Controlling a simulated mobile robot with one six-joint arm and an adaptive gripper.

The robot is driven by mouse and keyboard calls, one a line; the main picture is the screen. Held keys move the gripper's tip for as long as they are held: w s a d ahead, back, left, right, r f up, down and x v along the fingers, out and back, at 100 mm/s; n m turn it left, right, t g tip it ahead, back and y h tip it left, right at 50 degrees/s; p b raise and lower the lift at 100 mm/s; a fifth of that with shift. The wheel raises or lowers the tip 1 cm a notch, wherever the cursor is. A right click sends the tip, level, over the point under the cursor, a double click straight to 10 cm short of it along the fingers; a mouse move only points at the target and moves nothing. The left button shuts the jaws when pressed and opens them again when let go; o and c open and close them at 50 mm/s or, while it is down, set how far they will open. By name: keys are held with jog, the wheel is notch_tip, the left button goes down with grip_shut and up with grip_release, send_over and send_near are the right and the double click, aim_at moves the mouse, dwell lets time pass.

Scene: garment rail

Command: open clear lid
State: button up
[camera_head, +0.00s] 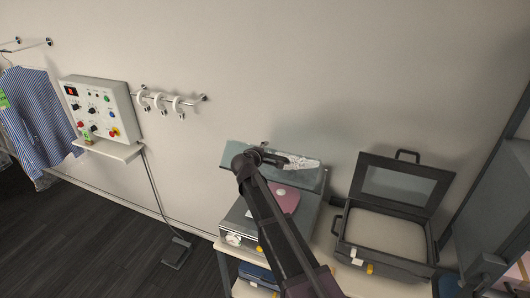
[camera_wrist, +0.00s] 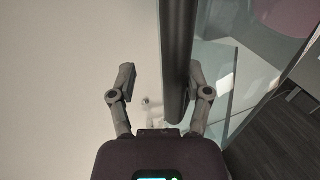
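The clear lid (camera_head: 306,178) is a transparent panel standing tilted up at the back of a grey box (camera_head: 312,212), with a pink item (camera_head: 287,202) visible below it. My gripper (camera_head: 272,157) is at the lid's upper part in the head view, and my arm hides part of the lid and box. In the wrist view my gripper (camera_wrist: 165,88) has its fingers spread. A dark bar (camera_wrist: 177,50) runs between them, nearer the right finger, with a gap on the left. Clear panel (camera_wrist: 222,75) shows to the right. Contact with the bar cannot be told.
A dark case (camera_head: 383,262) with its windowed lid raised stands to the right. A control box (camera_head: 100,108) and a rail with white rings (camera_head: 160,101) are on the wall at left, beside a checked shirt (camera_head: 38,115). The wall is close behind the lid.

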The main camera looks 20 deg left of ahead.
jog(key=shift+s+d+f+b, duration=0.1)
jog(key=shift+s+f+b, duration=0.4)
jog(key=shift+s+b, duration=0.3)
jog(key=s+f+t+b, duration=0.2)
jog(key=s+t+b, duration=0.4)
jog(key=s+b, duration=0.6)
jog(key=shift+s+d+f, duration=0.3)
jog(key=shift+s+f, duration=0.05)
jog(key=shift+f, duration=0.05)
jog(key=shift+w, duration=0.15)
jog(key=w+r+p, duration=0.1)
jog(key=w, duration=0.8)
jog(key=w+r+p, duration=0.1)
jog(key=w, duration=0.3)
jog(key=shift+w+r+p, duration=0.15)
jog(key=shift+r+p, duration=0.15)
jog(key=shift+r, duration=0.05)
